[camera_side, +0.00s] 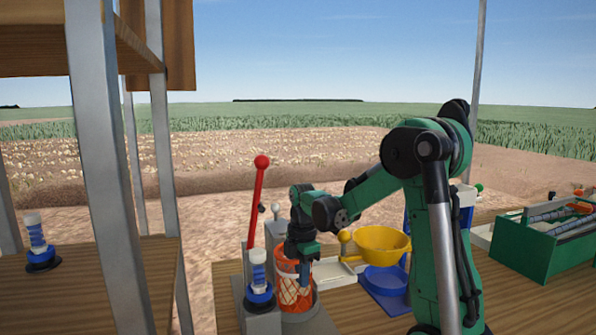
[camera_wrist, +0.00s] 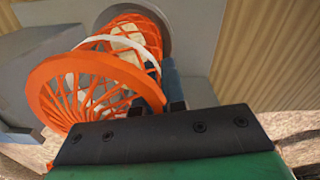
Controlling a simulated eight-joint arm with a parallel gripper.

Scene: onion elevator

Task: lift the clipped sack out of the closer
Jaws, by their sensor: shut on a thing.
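The sack (camera_side: 289,291) is an orange mesh with a wide orange ring at one end and pale contents inside. It stands in the grey closer (camera_side: 311,323) on the bench, below my gripper (camera_side: 304,268). In the wrist view the sack (camera_wrist: 75,88) fills the upper left, with a white band around its mesh. My gripper (camera_wrist: 174,95) is shut on the sack at its right side in that view. The clip cannot be made out. In the side view, my wrist hides part of the sack's top.
A red lever (camera_side: 256,205) rises behind the sack. A blue-and-white fixture (camera_side: 259,283) stands close at its left. A yellow bowl (camera_side: 381,242) above a blue tray (camera_side: 388,285) lies to the right, then a green toolbox (camera_side: 540,251). A shelf post (camera_side: 112,180) stands at the left.

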